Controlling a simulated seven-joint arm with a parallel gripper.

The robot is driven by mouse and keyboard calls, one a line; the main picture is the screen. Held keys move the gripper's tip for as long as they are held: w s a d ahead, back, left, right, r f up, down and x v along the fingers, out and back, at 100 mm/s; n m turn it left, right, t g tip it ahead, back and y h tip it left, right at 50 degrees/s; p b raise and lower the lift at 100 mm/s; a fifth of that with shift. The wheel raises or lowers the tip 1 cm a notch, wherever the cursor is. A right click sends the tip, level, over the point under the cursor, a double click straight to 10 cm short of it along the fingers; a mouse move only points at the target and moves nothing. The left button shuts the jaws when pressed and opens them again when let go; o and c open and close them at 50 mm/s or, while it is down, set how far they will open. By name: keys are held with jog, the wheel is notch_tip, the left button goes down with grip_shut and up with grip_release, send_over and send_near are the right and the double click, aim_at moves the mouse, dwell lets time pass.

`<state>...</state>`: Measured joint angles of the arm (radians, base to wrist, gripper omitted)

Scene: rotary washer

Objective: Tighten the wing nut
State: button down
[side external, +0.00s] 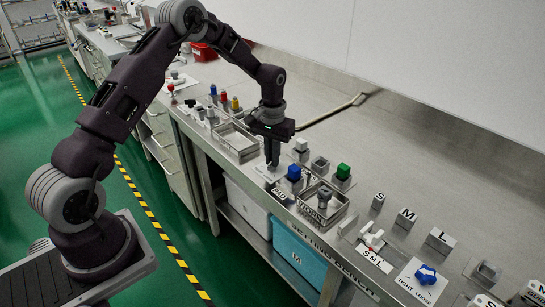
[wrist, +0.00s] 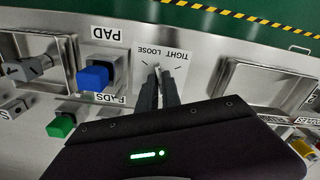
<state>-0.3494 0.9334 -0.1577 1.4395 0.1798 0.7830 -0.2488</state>
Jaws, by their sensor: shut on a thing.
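A white plate marked TIGHT and LOOSE (wrist: 177,48) lies on the steel bench in the wrist view. The same plate (side external: 262,169) shows beneath my gripper in the side view. My gripper (wrist: 157,72) points down at this plate, its two dark fingers close together. They are shut on a small grey piece at the plate, which appears to be the wing nut; the fingers hide most of it. In the side view my gripper (side external: 272,163) is low over the bench, and the nut cannot be made out there. How far the nut is turned cannot be told.
A blue block (side external: 294,173) by the PAD label and a green block (side external: 343,171) stand close by. Metal trays (side external: 237,142) (side external: 323,205) lie on both sides. Another TIGHT/LOOSE plate with a blue knob (side external: 426,273) sits farther right. The bench behind is largely clear.

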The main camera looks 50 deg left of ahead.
jog(key=m, duration=0.4)
jog(key=shift+m, duration=0.4)
jog(key=m, duration=0.3)
jog(key=shift+m, duration=0.3)
jog(key=m, duration=0.4)
jog(key=shift+m, duration=2.1)
jog(key=c, duration=1.5)
grip_release()
jog(key=shift+c, duration=0.2)
jog(key=shift+r, duration=0.1)
